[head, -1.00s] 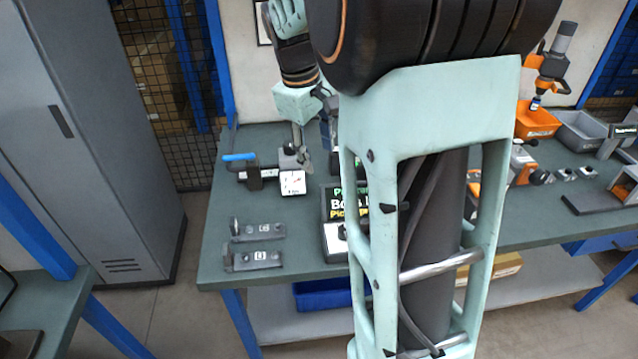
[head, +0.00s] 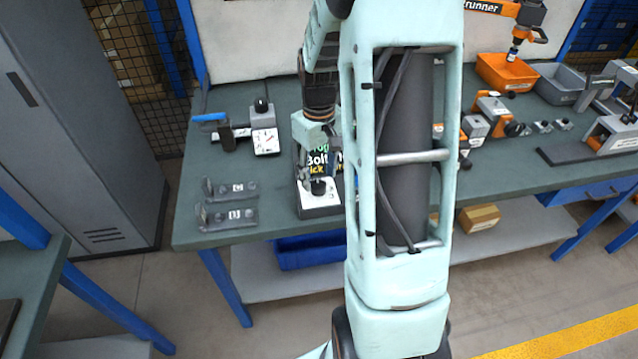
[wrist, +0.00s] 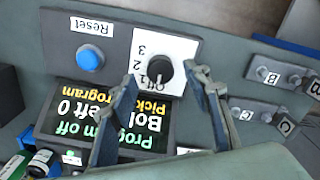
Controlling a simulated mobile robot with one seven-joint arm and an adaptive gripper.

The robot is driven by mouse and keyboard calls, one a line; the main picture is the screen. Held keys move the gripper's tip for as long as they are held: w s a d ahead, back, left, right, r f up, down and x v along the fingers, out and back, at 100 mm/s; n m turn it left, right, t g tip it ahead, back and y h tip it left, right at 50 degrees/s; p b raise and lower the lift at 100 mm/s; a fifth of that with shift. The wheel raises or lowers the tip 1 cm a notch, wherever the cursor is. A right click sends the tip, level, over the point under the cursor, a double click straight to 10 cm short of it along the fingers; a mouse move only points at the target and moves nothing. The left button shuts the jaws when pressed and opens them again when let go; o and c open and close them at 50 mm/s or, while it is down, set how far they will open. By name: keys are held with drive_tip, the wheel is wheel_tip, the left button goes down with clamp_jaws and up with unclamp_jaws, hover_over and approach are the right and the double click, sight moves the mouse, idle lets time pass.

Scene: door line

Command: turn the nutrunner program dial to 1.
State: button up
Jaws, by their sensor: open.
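The black program dial (wrist: 162,74) sits on a white plate (wrist: 178,50) marked Off, 1, 2 and 3, which appears upside down in the wrist view. My gripper (wrist: 165,77) is open, with one fingertip on each side of the dial. I cannot tell whether either finger touches it. The dial's pointer is not clear. The screen (wrist: 95,125) beside it reads "Program off" and "Bolts left 0". In the head view, my gripper (head: 313,172) is just above the control box (head: 320,208), partly hiding the dial (head: 318,187).
A blue Reset button (wrist: 90,57) is on the same box. Two grey brackets (head: 228,218) lie left of the box. An orange bin (head: 506,74) is at the back right.

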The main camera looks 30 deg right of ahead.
sight(318, 185)
drive_tip(key=shift+f, duration=1.85)
drive_tip(key=c, duration=1.2)
drive_tip(key=shift+o, duration=0.2)
drive_tip(key=shift+m, duration=0.3)
drive_tip(key=m, duration=0.3)
drive_tip(key=shift+m+b, duration=0.3)
drive_tip(key=shift+b, duration=0.05)
drive_tip(key=shift+m, duration=1.8)
